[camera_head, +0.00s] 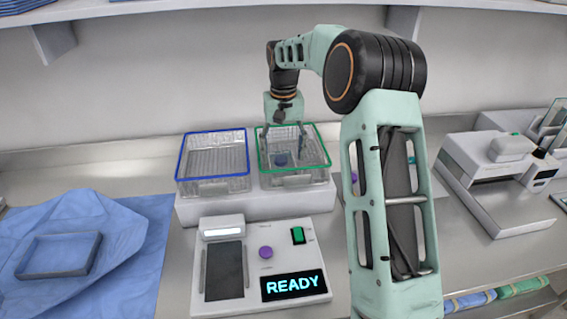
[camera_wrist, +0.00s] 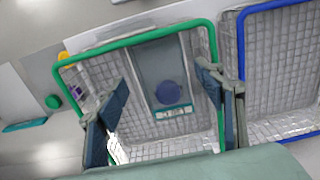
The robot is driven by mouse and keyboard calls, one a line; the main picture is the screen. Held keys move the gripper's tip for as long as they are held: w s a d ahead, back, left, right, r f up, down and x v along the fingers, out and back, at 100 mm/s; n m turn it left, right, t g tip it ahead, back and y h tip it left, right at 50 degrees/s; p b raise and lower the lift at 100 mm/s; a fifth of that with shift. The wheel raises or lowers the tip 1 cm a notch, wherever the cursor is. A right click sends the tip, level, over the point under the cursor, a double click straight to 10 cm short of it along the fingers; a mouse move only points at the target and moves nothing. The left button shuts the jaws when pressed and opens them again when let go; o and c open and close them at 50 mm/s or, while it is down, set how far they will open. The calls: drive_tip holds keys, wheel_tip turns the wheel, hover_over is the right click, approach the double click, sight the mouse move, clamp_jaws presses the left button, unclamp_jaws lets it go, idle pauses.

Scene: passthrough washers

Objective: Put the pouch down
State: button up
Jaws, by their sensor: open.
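The pouch (camera_wrist: 160,62) is grey and see-through, with a round blue item in it and a teal strip at one end. It is in the green-rimmed wire basket (camera_wrist: 140,40). In the head view, the blue item of the pouch (camera_head: 281,159) shows inside the green-rimmed basket (camera_head: 325,148). My gripper (camera_head: 285,134) points down over this basket. In the wrist view its two fingers (camera_wrist: 163,90) stand apart on either side of the pouch, with gaps between them and it. The gripper is open and holds nothing. I cannot tell exactly how low the fingertips reach.
A blue-rimmed basket (camera_head: 212,137) stands just left, on the same white stand (camera_head: 200,208). In front is a white device (camera_head: 222,305) with a READY screen. A blue cloth with a grey tray (camera_head: 60,254) lies left. A white machine (camera_head: 500,205) stands right.

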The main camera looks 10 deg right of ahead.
sight(283, 167)
wheel_tip(283, 167, up, 8)
drive_tip(key=shift+f, duration=0.1)
idle(0.4)
